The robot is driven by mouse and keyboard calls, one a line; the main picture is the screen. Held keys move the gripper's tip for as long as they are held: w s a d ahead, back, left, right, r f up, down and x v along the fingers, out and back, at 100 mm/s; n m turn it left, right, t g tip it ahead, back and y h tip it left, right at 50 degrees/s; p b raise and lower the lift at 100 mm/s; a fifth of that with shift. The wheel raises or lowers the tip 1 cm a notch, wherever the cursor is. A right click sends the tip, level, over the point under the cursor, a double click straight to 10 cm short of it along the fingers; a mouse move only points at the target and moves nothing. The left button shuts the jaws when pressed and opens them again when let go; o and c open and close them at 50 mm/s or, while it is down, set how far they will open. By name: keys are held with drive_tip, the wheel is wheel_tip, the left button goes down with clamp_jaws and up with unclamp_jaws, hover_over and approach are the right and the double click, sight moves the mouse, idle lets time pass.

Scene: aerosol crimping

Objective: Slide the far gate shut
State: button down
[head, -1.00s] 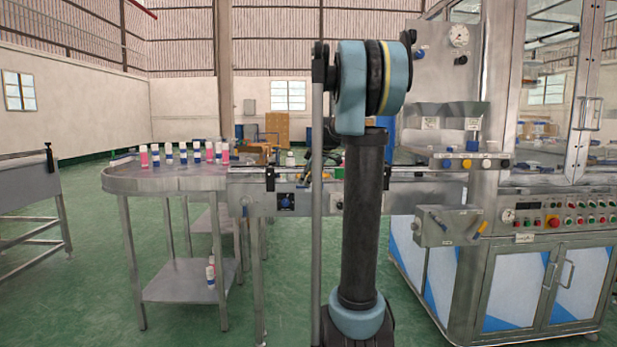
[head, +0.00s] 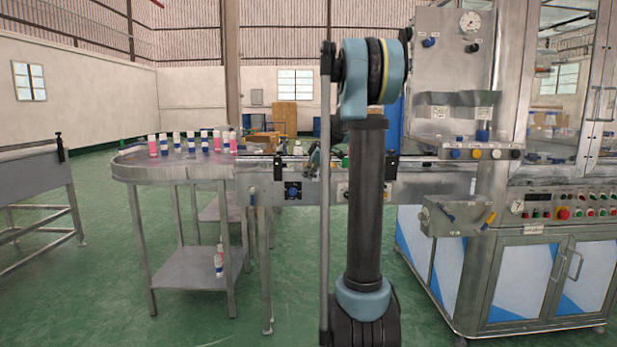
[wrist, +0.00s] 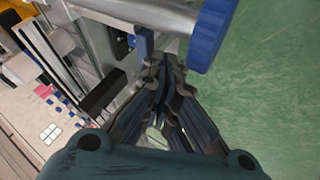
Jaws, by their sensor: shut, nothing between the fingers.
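My gripper (wrist: 160,72) is shut and empty in the wrist view, its fingertips close to a flat blue tab (wrist: 144,44) beside the metal rail. I cannot tell whether they touch. A large blue knob (wrist: 211,35) is just right of the fingertips. In the head view my arm's column hides most of the gripper and part of the conveyor (head: 262,187). Two black blocks stand on the conveyor's edge, a left block (head: 280,168) and a right block (head: 391,164). I cannot tell for certain which part is the far gate.
A round steel table (head: 150,170) with several pink and blue cans is at the left. The crimping machine (head: 520,230) fills the right, with a small control box (head: 457,215) jutting out. Green floor (head: 200,325) is open in front.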

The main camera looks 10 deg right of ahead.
drive_tip(key=w, duration=0.7)
drive_tip(key=shift+d, duration=0.4)
